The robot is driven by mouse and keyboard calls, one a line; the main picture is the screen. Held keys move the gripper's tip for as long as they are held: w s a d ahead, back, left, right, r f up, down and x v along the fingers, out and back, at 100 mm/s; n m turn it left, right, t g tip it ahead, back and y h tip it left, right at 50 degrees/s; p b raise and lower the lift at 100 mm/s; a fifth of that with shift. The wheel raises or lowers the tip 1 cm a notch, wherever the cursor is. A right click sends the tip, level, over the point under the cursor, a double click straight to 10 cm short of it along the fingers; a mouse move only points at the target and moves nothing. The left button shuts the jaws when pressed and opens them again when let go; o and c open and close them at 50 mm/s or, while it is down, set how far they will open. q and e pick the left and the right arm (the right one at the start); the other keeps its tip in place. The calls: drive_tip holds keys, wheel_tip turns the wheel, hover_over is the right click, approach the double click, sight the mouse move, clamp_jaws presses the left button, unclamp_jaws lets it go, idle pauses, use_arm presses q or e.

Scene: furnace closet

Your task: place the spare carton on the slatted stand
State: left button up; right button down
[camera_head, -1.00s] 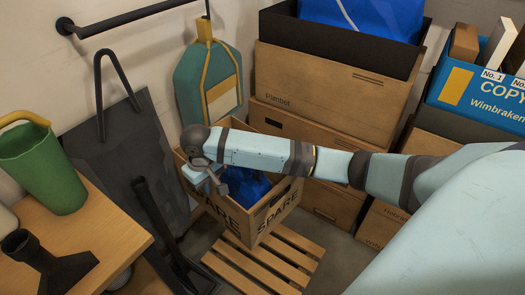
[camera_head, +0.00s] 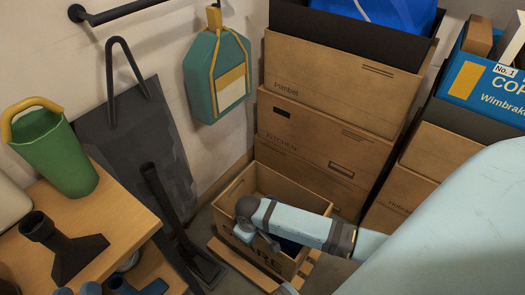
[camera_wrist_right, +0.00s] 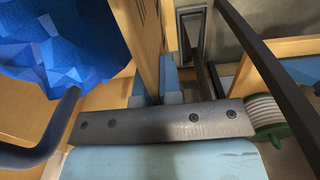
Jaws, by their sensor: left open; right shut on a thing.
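The spare carton (camera_head: 232,205), an open wooden-looking box with a blue thing inside, is over the slatted stand (camera_head: 234,262). Slats show at its left and right; whether its base rests on them is hidden. My right gripper (camera_head: 258,236) is at the carton's near side, its arm crossing over the carton. In the right wrist view the gripper (camera_wrist_right: 158,92) is shut on the carton's wall (camera_wrist_right: 135,35), with the blue faceted contents (camera_wrist_right: 60,45) at left. A pale tip of my left gripper (camera_head: 286,289) shows at the bottom edge, open and apart from the carton.
Stacked cartons (camera_head: 325,130) stand close behind. A dark flat bag (camera_head: 140,150) and a black long-handled tool (camera_head: 165,210) lean at left. A wooden table (camera_head: 120,222) holds a green can (camera_head: 52,155) and a black nozzle (camera_head: 65,250). A teal bag (camera_head: 215,80) hangs on the wall.

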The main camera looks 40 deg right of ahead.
sight(253, 256)
wheel_tip(253, 256, down, 14)
drive_tip(key=b, duration=0.6)
drive_tip(key=shift+f+b, duration=0.5)
drive_tip(key=shift+f, duration=0.2)
use_arm(q)
wheel_tip(253, 256, down, 7)
drive_tip(key=d+m+g+h+b, duration=0.1)
drive_tip(key=m+g, duration=0.1)
drive_tip(key=shift+w+d+g+b, duration=0.15)
drive_tip(key=shift+w+g+b, duration=0.15)
drive_tip(key=shift+b, duration=0.1)
use_arm(e)
wheel_tip(253, 256, down, 4)
drive_tip(key=shift+r, duration=0.2)
use_arm(q)
drive_tip(key=shift+f, duration=0.1)
use_arm(e)
drive_tip(key=c, duration=1.3)
unclamp_jaws()
drive_tip(key=shift+f, duration=0.1)
